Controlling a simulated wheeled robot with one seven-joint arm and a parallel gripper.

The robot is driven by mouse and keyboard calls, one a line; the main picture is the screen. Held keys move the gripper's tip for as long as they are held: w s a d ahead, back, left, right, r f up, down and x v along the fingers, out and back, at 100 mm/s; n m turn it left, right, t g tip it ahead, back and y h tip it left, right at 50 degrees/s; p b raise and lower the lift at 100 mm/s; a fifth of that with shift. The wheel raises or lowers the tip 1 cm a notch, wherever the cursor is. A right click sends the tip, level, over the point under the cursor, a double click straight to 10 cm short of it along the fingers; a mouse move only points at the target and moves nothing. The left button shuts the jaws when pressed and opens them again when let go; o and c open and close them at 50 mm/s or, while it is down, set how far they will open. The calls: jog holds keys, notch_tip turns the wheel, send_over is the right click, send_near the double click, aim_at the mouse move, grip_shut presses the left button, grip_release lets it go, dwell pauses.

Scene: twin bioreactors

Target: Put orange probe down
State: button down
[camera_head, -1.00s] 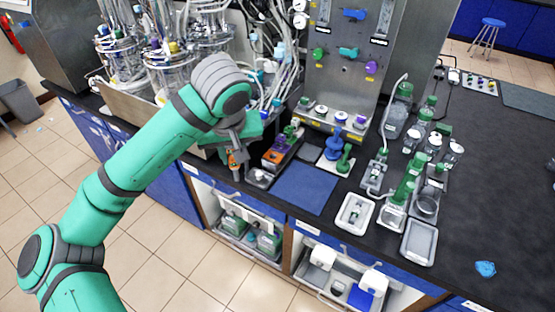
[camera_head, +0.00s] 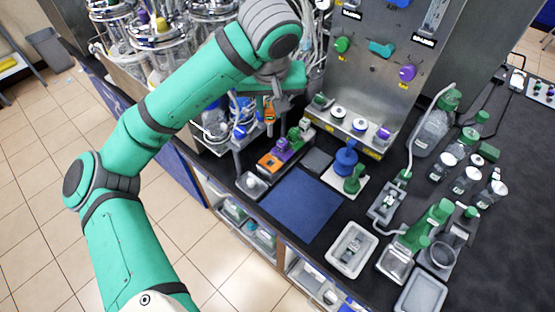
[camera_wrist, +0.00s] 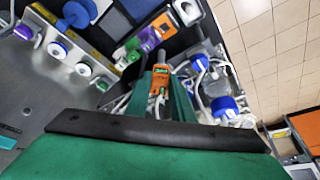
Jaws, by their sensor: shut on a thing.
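My gripper (camera_head: 270,97) is shut on a small orange probe (camera_head: 269,116), which hangs below it over the bench, close to the vessels. In the wrist view the orange probe (camera_wrist: 158,84) sits between the green fingers, with a greenish patch on its face. A rack holding orange, purple and green units (camera_head: 282,151) stands on the bench below and to the right of the gripper. It also shows in the wrist view, beyond the fingers, with its orange unit (camera_wrist: 187,12) at the top.
Glass vessels with tubing (camera_head: 163,45) crowd the left. A blue mat (camera_head: 300,206) lies bare in front of the rack. A blue stand (camera_head: 345,158), a tray (camera_head: 351,249) and several bottles stand to the right. A steel panel with knobs (camera_head: 372,80) rises behind.

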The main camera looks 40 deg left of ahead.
jog(key=shift+s+f, duration=0.15)
jog(key=shift+f, duration=8.6)
jog(key=c, duration=1.5)
grip_release()
jog(key=shift+f, duration=0.15)
jog(key=shift+c, duration=0.2)
jog(key=v, duration=1.2)
jog(key=shift+a, duration=0.15)
